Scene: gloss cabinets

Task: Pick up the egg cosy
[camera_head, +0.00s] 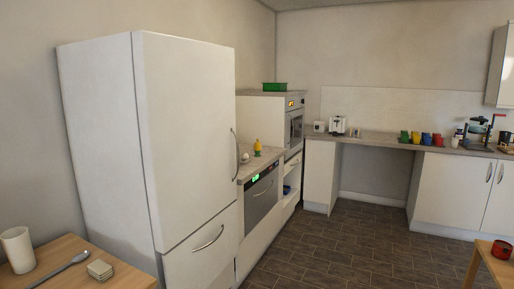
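A small yellow item (258,146), perhaps the egg cosy, stands on the counter (262,161) to the right of the fridge. It is too small for me to be sure what it is. A small white rounded item (245,157) is just left of it, close to the fridge edge. Neither of my grippers shows in the head view.
A tall white fridge (190,130) stands left of the counter. A wooden table (75,262) at lower left bears a white cup (17,249), a spoon and coasters. A red mug (501,249) sits on another table at lower right. The tiled floor (340,245) between is clear.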

